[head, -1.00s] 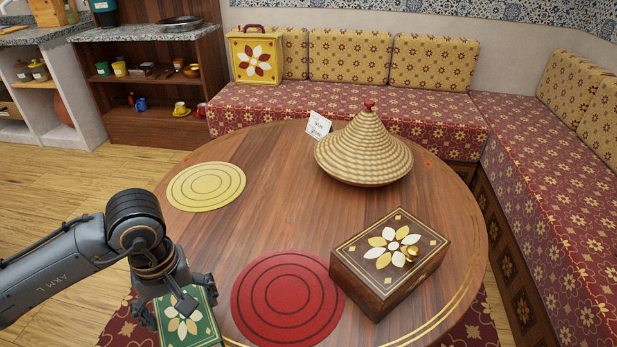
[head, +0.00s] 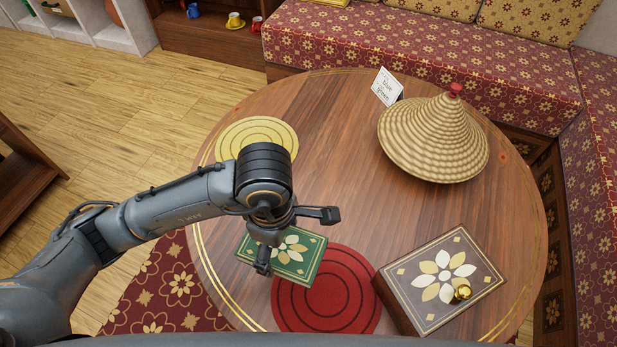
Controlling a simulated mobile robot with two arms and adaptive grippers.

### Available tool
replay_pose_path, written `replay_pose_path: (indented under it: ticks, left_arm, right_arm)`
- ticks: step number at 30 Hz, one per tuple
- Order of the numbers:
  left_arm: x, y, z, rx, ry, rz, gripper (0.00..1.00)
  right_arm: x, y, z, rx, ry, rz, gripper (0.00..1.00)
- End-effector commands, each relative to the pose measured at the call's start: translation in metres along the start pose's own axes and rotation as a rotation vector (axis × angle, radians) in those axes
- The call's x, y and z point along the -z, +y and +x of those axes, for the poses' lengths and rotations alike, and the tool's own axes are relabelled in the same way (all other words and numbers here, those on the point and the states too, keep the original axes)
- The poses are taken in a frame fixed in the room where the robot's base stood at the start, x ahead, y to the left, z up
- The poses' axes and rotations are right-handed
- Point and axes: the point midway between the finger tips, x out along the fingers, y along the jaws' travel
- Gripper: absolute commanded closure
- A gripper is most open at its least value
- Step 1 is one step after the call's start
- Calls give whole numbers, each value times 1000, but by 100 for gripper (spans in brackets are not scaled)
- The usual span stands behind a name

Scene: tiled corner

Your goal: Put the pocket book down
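The pocket book (head: 290,254), green with a cream and gold flower on its cover, lies face up below my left gripper. It overlaps the upper left edge of the round red mat (head: 340,300) and appears to lie flat; its exact contact with mat and table is hard to tell. My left gripper (head: 293,239) is just above the book with its two fingers spread wide apart, one near the book's front left edge and one beyond its far edge. The gripper hides part of the cover. My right gripper is not in view.
A wooden box (head: 445,278) with a flower lid and brass knob stands right of the red mat. A yellow mat (head: 257,133) lies at the table's back left. A woven cone (head: 436,140) and a small card (head: 386,87) stand at the back right. The table's middle (head: 350,185) is clear.

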Motion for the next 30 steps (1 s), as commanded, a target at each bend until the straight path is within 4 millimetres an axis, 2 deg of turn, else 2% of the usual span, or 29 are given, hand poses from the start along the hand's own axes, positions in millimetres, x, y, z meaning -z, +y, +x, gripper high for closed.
replay_pose_path:
  ticks: [5,16,21,30]
  left_arm:
    - [7,4,4,2,1,-3,53]
    - [81,47,41,4,2,-5,53]
    - [102,61,75,4,0,-2,53]
    - [120,72,100,1,-1,1,53]
  right_arm:
    - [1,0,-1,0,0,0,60]
    - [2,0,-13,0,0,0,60]
    - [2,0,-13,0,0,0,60]
    - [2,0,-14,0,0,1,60]
